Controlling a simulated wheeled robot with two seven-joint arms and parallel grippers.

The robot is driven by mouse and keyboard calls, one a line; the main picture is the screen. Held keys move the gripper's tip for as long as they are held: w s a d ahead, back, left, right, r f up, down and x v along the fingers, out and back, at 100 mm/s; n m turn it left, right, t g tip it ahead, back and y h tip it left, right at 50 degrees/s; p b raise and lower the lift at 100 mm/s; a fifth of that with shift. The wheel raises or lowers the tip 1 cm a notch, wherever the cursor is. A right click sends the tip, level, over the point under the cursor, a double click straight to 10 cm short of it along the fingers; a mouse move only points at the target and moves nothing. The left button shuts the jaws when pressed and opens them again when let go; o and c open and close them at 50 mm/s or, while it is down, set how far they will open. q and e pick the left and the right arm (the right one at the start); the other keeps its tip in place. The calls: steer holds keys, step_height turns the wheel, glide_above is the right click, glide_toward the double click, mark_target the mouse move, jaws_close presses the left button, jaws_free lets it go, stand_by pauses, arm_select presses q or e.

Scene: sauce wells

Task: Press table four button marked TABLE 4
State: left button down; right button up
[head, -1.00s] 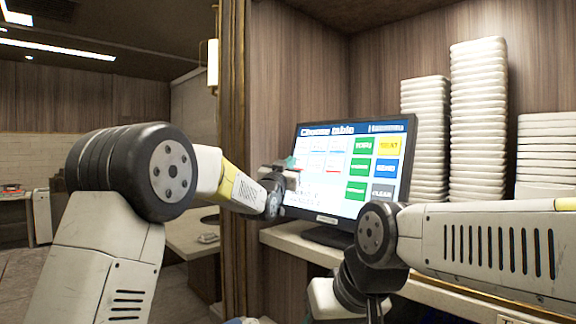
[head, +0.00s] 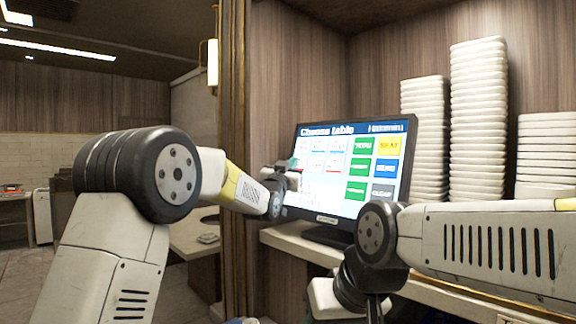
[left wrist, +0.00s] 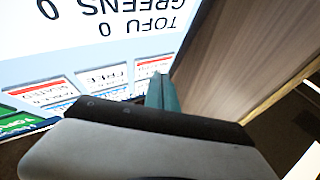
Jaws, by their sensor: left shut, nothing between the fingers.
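The touchscreen (head: 330,205) stands on a shelf and reads "Choose table". Small pale table tiles fill its left part, too blurred in the head view to tell which is TABLE 4. My left gripper (head: 290,162) is at the screen's left edge, shut and empty, covering part of that edge. In the left wrist view the screen (left wrist: 120,42) appears upside down, with "TOFU 0", "GREENS 0" and several tiles. The teal fingertips (left wrist: 162,92) appear beside the rightmost tile (left wrist: 152,70); contact cannot be told. My right gripper (head: 350,298) is low in front of the shelf, its fingers unclear.
Tall stacks of white items (head: 478,120) stand on the shelf (head: 300,243) right of the screen. A wooden post (head: 233,140) rises to the left of the screen. My right forearm crosses in front of the shelf.

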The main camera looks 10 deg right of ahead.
arm_select(q)
steer(key=shift+w+d+f, duration=0.15)
steer(key=shift+w+d, duration=0.05)
steer(key=shift+d, duration=0.1)
stand_by(0.5)
steer(key=shift+a, duration=0.1)
steer(key=shift+s+a+r, duration=0.25)
steer(key=shift+s+a, duration=0.2)
steer(key=shift+a, duration=0.1)
steer(key=shift+s+a+r, duration=0.25)
steer(key=shift+s+a, duration=0.2)
steer(key=shift+a, duration=0.2)
steer(key=shift+s+a+r, duration=0.25)
steer(key=shift+s+a, duration=0.2)
steer(key=shift+a, duration=0.25)
steer(key=shift+s+a+r, duration=0.25)
steer(key=shift+s+a, duration=0.2)
steer(key=shift+a, duration=0.2)
